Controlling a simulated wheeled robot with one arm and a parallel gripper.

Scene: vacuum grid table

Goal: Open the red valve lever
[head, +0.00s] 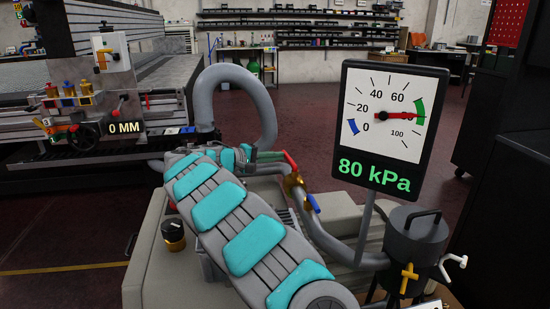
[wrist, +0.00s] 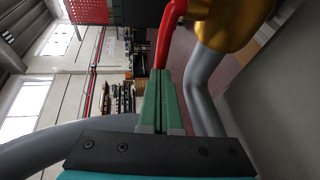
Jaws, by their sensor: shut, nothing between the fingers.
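The red valve lever (head: 290,159) sits on a brass valve body (head: 292,183) on the grey hose, tilted up to the left in the head view. In the wrist view the red lever (wrist: 164,38) runs from the brass body (wrist: 230,20) down to the fingertips. My gripper (head: 284,155) has green fingers beside the lever's upper end. In the wrist view my gripper (wrist: 160,74) is shut, with its fingers together and nothing visible between them. The tips look very close to the lever's end; I cannot tell whether they touch.
A blue lever (head: 312,202) sits just below the brass body. A gauge (head: 385,125) reads 80 kPa. A dark grey canister (head: 415,235) with a yellow tap (head: 408,277) stands at right. A big grey hose (head: 262,95) loops behind my arm. A black knob (head: 173,234) is at left.

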